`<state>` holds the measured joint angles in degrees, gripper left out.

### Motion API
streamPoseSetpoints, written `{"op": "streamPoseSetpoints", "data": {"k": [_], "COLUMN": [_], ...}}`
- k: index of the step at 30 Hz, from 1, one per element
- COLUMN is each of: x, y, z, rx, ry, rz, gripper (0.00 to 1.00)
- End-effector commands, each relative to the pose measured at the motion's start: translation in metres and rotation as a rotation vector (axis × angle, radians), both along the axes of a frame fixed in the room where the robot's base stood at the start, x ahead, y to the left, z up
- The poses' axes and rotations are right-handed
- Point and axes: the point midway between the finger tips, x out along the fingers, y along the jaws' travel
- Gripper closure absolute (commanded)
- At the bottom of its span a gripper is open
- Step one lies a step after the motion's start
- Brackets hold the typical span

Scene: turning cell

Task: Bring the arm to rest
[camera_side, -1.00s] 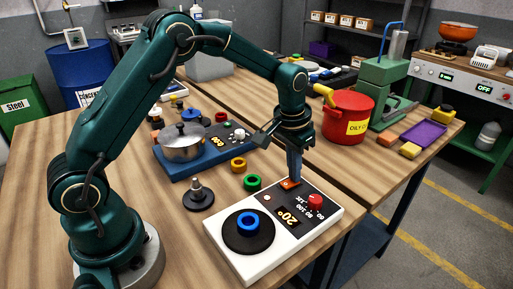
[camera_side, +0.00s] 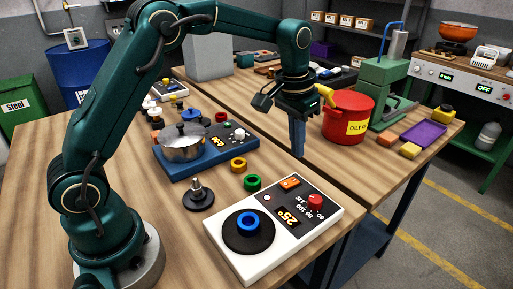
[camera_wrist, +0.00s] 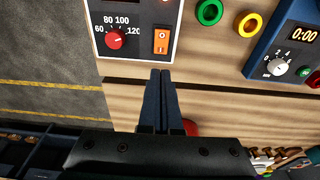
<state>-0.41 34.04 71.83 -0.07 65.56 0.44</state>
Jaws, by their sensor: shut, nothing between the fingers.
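My gripper (camera_side: 298,150) is shut and empty. It points down above the wooden table, just behind the white heater unit (camera_side: 222,236) and apart from it. In the wrist view the closed fingers (camera_wrist: 160,74) reach toward the near edge of the same unit (camera_wrist: 100,62), below its orange switch (camera_wrist: 161,41) and red knob (camera_wrist: 115,41). The unit's display (camera_side: 288,217) reads 25°. A blue ring (camera_side: 248,222) sits on its round black plate (camera_side: 262,242).
A red pot (camera_side: 340,125) stands right of my gripper. A blue unit with a steel pot (camera_side: 182,148) is to the left. Green (camera_side: 252,182) and yellow (camera_side: 238,164) rings and a black-based peg (camera_side: 198,198) lie between. A gap runs between the tables.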

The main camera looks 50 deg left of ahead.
Motion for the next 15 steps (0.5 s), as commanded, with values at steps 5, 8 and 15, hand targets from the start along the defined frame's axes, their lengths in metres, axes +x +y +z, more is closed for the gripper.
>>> {"op": "streamPoseSetpoints", "data": {"k": [5, 8, 15], "x": [0.000, 0.000, 0.000], "y": [0.000, 0.000, 0.000], "z": [0.002, 0.002, 0.035], "rx": [0.000, 0.000, 0.000], "ry": [0.000, 0.000, -0.081], "rz": [0.000, 0.000, -0.001], "gripper": [1.00, 1.00, 1.00]}}
